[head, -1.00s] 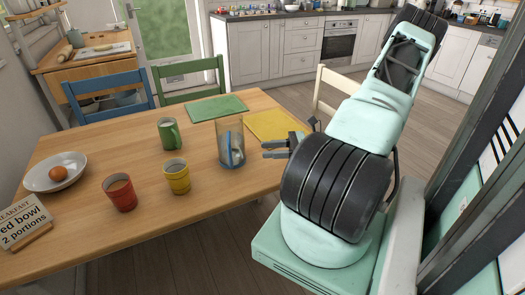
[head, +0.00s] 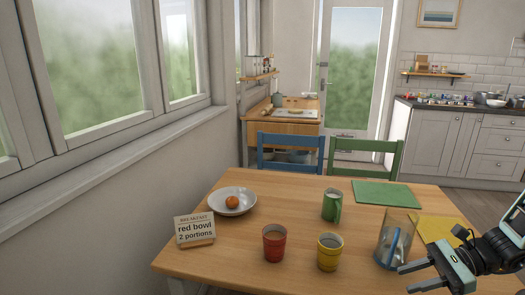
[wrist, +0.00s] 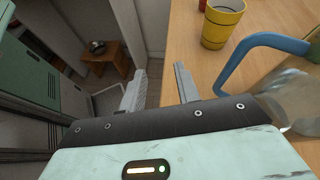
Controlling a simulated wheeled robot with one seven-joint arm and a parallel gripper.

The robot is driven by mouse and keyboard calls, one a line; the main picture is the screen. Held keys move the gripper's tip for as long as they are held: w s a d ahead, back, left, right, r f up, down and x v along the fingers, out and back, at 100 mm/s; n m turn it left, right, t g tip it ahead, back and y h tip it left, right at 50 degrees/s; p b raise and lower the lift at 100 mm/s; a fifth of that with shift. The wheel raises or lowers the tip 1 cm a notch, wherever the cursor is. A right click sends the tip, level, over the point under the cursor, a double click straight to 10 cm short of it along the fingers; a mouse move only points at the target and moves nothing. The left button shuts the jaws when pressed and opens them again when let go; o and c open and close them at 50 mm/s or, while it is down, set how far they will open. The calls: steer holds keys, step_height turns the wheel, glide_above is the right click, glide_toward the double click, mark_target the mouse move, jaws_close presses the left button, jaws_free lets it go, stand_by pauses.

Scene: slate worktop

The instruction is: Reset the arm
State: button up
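My gripper (head: 408,278) is at the lower right in the head view, at the near right edge of the table, close to the clear pitcher (head: 394,240) with a blue handle. In the wrist view its two fingers (wrist: 160,88) stand apart with nothing between them. The gap opens over the table edge and the floor. The pitcher's blue handle also shows in the wrist view (wrist: 255,48), right of the fingers and apart from them. Most of my arm lies outside the head view.
Chairs stand behind.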

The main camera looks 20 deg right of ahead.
steer(key=w+a+r+n+g+h, duration=0.1)
steer(key=w+a+r+n+h, duration=0.2)
steer(key=a+r+n+h, duration=0.45)
steer(key=w+a+r+n+g+h, duration=0.25)
steer(key=a+n+h, duration=0.4)
steer(key=n, duration=0.75)
steer(key=s+a+r+n+g+y+p, duration=0.1)
steer(key=s+a+r+n+p, duration=0.1)
steer(key=s+a, duration=0.4)
steer(key=s+a+r+n+g+y+p, duration=0.1)
steer(key=s+a+r+n, duration=0.4)
steer(key=a, duration=0.8)
steer(key=shift+s+a+y+p, duration=0.25)
steer(key=shift+s+p, duration=0.4)
steer(key=shift+s, duration=0.4)
